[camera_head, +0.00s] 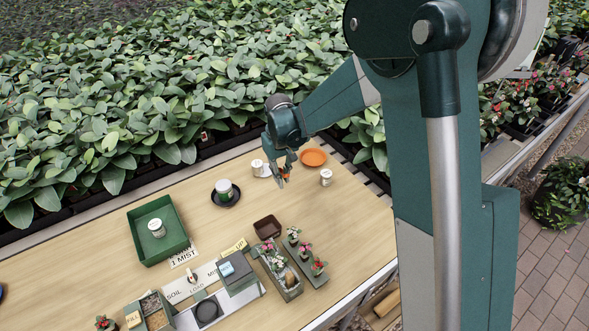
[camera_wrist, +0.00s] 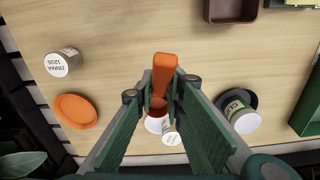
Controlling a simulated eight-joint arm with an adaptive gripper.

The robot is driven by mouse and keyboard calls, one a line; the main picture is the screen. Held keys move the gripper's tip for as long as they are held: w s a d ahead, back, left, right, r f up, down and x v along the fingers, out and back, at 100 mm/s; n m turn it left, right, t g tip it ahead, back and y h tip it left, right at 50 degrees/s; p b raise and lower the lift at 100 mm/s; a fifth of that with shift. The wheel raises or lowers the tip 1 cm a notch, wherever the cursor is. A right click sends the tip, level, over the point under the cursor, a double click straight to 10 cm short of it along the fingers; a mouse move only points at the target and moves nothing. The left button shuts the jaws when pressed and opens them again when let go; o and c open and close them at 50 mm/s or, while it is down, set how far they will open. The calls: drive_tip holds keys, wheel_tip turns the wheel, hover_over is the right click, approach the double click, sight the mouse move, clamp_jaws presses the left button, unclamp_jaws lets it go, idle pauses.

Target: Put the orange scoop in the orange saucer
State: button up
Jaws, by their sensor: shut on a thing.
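The orange scoop (camera_wrist: 164,68) is between my gripper's (camera_wrist: 161,92) two fingers in the wrist view, its orange handle sticking out past the fingertips and its lower part partly hidden. My gripper is shut on it; in the head view the gripper (camera_head: 282,176) hangs over the far right part of the table. The orange saucer (camera_head: 313,157) is flat and empty, to the right of my gripper in the head view. In the wrist view the orange saucer (camera_wrist: 76,111) is to the left of the fingers.
A white labelled pot (camera_head: 326,177) stands near the orange saucer. Another pot (camera_head: 257,167) stands by a white saucer beside my gripper. A dark saucer (camera_head: 236,203) holds a pot. A green tray (camera_head: 184,243), a brown tray (camera_head: 268,226) and potted flowers stand nearer. The wood between them is clear.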

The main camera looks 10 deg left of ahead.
drive_tip(key=w+d+r+n, duration=0.1)
drive_tip(key=w+d, duration=0.2)
drive_tip(key=w, duration=0.5)
drive_tip(key=w+d+r, duration=0.1)
drive_tip(key=w+d, duration=0.1)
drive_tip(key=w, duration=0.6)
drive_tip(key=w+d+n+p, duration=0.1)
drive_tip(key=w+d, duration=0.2)
drive_tip(key=w, duration=0.6)
drive_tip(key=shift+d+r+n, duration=0.3)
drive_tip(key=shift+r, duration=0.1)
approach(314, 159)
drive_tip(key=shift+s+a+f+b, duration=0.15)
drive_tip(key=shift+s+f+b, duration=0.05)
drive_tip(key=shift+b, duration=0.2)
drive_tip(key=shift+f, duration=0.1)
drive_tip(key=shift+f, duration=1.8)
drive_tip(key=shift+f+b, duration=0.45)
drive_tip(key=shift+b, duration=0.1)
drive_tip(key=o, duration=0.8)
